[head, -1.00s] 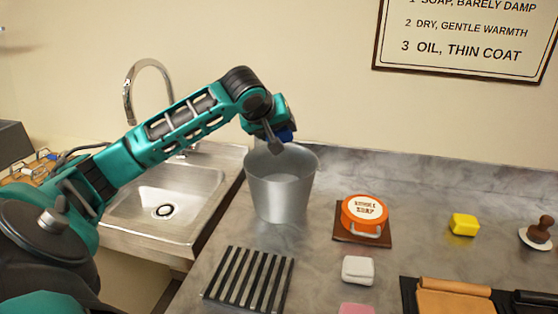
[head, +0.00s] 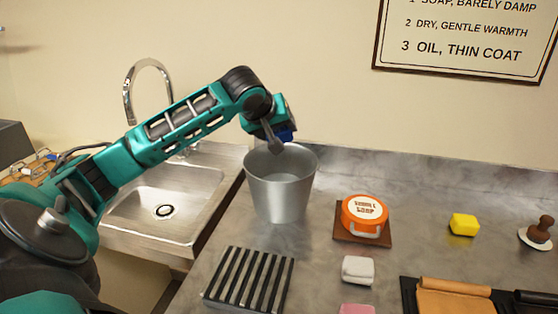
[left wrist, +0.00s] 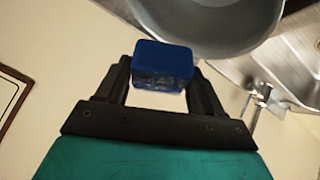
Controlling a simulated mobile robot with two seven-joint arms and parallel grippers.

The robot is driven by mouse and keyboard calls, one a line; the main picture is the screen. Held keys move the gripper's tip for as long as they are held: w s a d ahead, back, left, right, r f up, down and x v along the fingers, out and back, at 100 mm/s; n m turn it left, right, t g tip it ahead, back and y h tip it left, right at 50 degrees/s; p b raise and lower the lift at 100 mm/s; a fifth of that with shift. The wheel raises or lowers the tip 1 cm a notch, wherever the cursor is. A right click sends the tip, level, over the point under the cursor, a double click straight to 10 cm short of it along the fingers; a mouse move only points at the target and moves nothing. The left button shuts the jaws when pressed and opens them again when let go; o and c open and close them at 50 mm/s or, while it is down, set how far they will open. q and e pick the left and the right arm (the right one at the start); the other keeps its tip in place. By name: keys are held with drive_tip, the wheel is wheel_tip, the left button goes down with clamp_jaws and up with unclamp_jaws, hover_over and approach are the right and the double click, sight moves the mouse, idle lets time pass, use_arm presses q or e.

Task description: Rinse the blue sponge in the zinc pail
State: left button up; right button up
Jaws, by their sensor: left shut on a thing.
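The zinc pail (head: 281,190) stands upright on the grey counter, just right of the sink. My left gripper (head: 282,142) is over the pail's rim at the back, pointing down. It is shut on the blue sponge (head: 287,134), which is mostly hidden behind the gripper in the head view. In the left wrist view the blue sponge (left wrist: 162,66) sits between the two dark fingers, and the pail (left wrist: 215,22) shows beyond it. The sponge looks at or above the rim; I cannot tell whether it touches the pail. My right gripper is not in view.
A steel sink (head: 160,205) with a tap lies left of the pail. A striped rack (head: 249,279) is in front. An orange soap tin (head: 364,213), white block (head: 358,269), yellow sponge (head: 464,225), brown-handled tool (head: 541,229) and leather piece (head: 455,299) lie to the right.

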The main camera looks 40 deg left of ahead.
use_arm(q)
drive_tip(key=shift+r+p, duration=0.5)
drive_tip(key=shift+r, duration=1.5)
